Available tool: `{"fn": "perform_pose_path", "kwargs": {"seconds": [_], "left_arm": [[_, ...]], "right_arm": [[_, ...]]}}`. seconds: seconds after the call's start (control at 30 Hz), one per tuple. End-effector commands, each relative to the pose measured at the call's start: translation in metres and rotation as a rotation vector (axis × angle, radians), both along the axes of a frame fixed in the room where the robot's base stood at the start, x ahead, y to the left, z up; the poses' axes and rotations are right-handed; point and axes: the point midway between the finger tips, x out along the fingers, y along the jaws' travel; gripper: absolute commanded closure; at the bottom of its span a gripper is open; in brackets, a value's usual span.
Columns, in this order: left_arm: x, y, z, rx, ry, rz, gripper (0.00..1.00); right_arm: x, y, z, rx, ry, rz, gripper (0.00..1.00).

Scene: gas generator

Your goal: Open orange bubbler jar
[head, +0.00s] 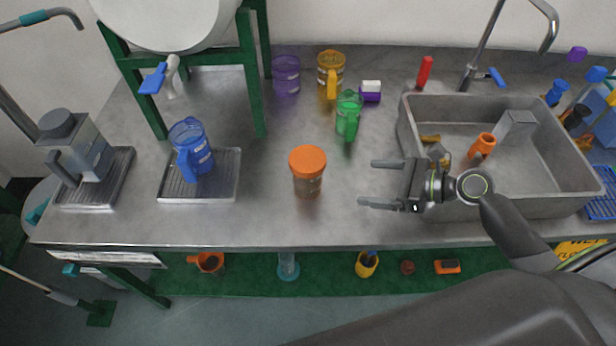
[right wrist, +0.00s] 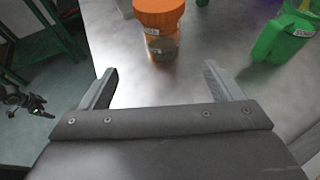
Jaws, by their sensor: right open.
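The orange bubbler jar (head: 307,182) stands upright on the steel counter, left of my right gripper, with its orange lid (head: 308,160) on top. In the right wrist view the jar (right wrist: 162,48) is ahead of the fingers, with its lid (right wrist: 158,10) cut by the top edge. My right gripper (head: 375,184) is open and empty, pointing left toward the jar with a clear gap between them. It also shows in the right wrist view (right wrist: 160,88).
A green jug (head: 348,117) stands behind the jar. A blue jug (head: 191,150) stands on a metal tray (head: 222,180) to the left. A steel sink (head: 575,207) lies to the right. The counter's front edge (head: 270,243) is close; the counter around the jar is bare.

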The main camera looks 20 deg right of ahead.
Motion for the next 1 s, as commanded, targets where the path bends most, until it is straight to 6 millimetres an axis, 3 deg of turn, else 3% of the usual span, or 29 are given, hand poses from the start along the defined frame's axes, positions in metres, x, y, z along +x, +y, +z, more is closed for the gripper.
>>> {"fn": "perform_pose_path", "kwargs": {"seconds": [0.6, 1.0], "left_arm": [[-0.002, -0.001, 0.008, -0.001, 0.003, 0.001, 0.02], [-0.002, 0.002, 0.013, 0.002, 0.003, -0.001, 0.02]], "right_arm": [[0.055, 0.067, -0.034, 0.003, -0.002, 0.001, 0.14], [0.077, 0.092, -0.047, 0.003, -0.001, 0.001, 0.14]]}}
